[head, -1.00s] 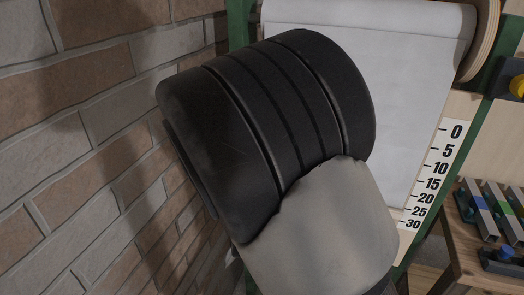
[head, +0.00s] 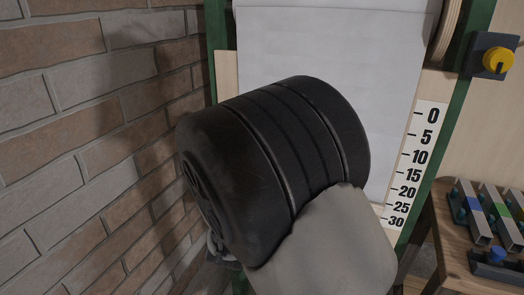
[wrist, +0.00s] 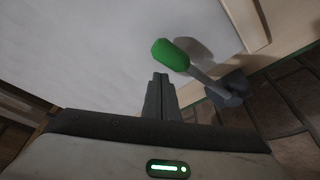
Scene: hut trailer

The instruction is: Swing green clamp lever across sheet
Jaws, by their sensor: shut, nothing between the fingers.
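The green clamp lever (wrist: 171,54) shows in the wrist view, with a green knob on a grey arm that runs down to a dark pivot block (wrist: 228,89) at the right. The knob lies over the edge area of the white sheet (wrist: 95,50). My gripper (wrist: 159,78) is shut and empty, its fingertips just below and left of the knob; I cannot tell whether they touch it. The sheet also hangs from a roll in the head view (head: 330,45). There my own arm hides the sheet's lower part, the lever and my gripper.
A brick wall (head: 90,130) stands close on the left. A number scale (head: 414,165) runs down the board right of the sheet. A yellow knob switch (head: 497,60) is at the upper right. A wooden stool (head: 450,250) holding several metal parts stands at the lower right.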

